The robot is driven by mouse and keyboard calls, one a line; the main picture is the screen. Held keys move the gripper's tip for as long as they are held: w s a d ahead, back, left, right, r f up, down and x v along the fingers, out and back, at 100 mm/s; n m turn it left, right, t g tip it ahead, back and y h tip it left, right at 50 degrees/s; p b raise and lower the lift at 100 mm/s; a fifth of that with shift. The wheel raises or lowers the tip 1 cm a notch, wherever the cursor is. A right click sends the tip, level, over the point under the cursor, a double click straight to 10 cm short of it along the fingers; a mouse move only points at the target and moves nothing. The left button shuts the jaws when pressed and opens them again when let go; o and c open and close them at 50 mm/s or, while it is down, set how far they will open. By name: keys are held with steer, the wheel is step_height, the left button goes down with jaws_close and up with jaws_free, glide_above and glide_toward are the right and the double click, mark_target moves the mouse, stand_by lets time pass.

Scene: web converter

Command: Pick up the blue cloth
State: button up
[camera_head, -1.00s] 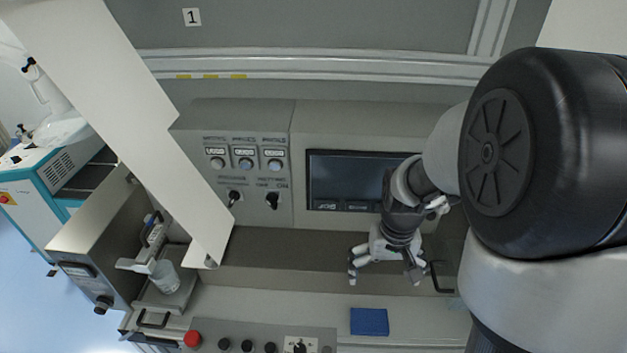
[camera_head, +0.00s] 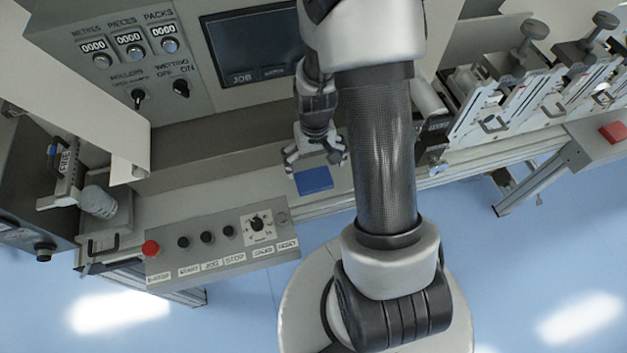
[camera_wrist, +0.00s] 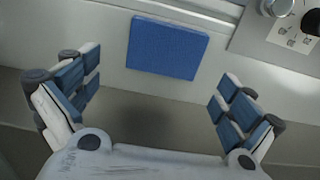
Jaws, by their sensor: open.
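The blue cloth (camera_head: 314,181) is a flat rectangle lying on the light grey ledge of the machine. In the wrist view the cloth (camera_wrist: 167,48) lies ahead of the fingers, centred slightly left of the middle. My gripper (camera_head: 316,163) is just behind the cloth in the head view. In the wrist view its two fingers (camera_wrist: 158,98) are spread wide with nothing between them but the grey surface. The cloth is apart from both fingers.
A control panel (camera_head: 222,241) with knobs and a red button stands in front of the cloth to the left. A dark screen (camera_head: 252,47) is on the upright panel behind. Clamps (camera_head: 497,98) stand along the right. The ledge around the cloth is clear.

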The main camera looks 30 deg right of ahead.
mark_target(313, 176)
steer(key=f, duration=0.1)
steer(key=f+b, duration=0.1)
steer(key=f, duration=0.3)
steer(key=shift+a+f, duration=0.15)
steer(key=shift+a, duration=0.2)
steer(key=shift+s, duration=0.1)
steer(key=c, duration=0.9)
step_height(313, 176, up, 20)
steer(key=p, duration=0.4)
steer(key=shift+c, duration=0.2)
steer(key=o, duration=0.4)
steer(key=c, duration=0.3)
